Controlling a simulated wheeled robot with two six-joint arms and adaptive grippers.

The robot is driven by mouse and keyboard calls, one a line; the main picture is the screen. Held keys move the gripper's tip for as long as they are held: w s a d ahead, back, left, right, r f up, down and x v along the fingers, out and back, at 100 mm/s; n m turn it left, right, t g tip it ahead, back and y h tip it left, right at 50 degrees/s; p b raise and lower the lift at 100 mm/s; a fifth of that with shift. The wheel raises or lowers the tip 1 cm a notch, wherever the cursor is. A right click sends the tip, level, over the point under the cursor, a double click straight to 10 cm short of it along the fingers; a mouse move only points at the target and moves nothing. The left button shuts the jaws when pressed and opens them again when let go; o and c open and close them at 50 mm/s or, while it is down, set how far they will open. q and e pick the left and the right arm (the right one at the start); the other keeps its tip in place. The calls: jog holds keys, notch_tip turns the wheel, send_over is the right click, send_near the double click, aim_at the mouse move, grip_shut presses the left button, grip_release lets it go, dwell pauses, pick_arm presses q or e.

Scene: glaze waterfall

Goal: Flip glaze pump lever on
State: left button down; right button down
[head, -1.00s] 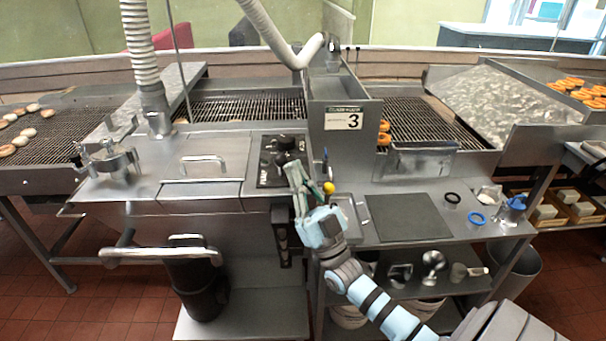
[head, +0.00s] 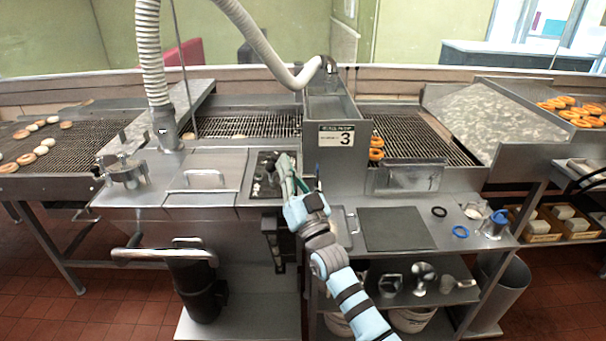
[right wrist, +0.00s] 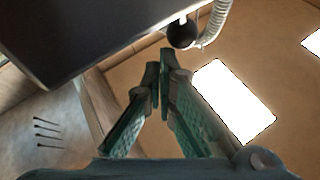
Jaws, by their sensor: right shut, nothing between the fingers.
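The black control panel (head: 262,188) is set in the steel top of the glaze unit, left of the number 3 sign. My right gripper (head: 286,162) is over the right side of this panel and covers part of it. In the right wrist view the gripper (right wrist: 161,62) has its green fingertips together with nothing between them. A round black knob (right wrist: 182,33) shows just beyond the fingertips, beside a large dark surface; I cannot tell if they touch. The yellow ball end of a lever is not visible now. My left gripper is not in view.
A steel box with a number 3 sign (head: 337,135) stands close to the right of my gripper. A white corrugated hose (head: 150,50) rises at the left. A dark mat (head: 395,228) and a blue ring (head: 460,231) lie on the right shelf. Orange doughnuts (head: 376,148) sit on the conveyor.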

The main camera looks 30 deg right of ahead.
jog(key=shift+w+f, duration=0.3)
jog(key=shift+w, duration=0.2)
jog(key=shift+w+d, duration=0.1)
jog(key=shift+w, duration=0.1)
jog(key=shift+s+r, duration=0.2)
jog(key=shift+s, duration=0.1)
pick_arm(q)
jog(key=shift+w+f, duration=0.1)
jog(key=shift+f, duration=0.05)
pick_arm(e)
jog(key=shift+w, duration=0.1)
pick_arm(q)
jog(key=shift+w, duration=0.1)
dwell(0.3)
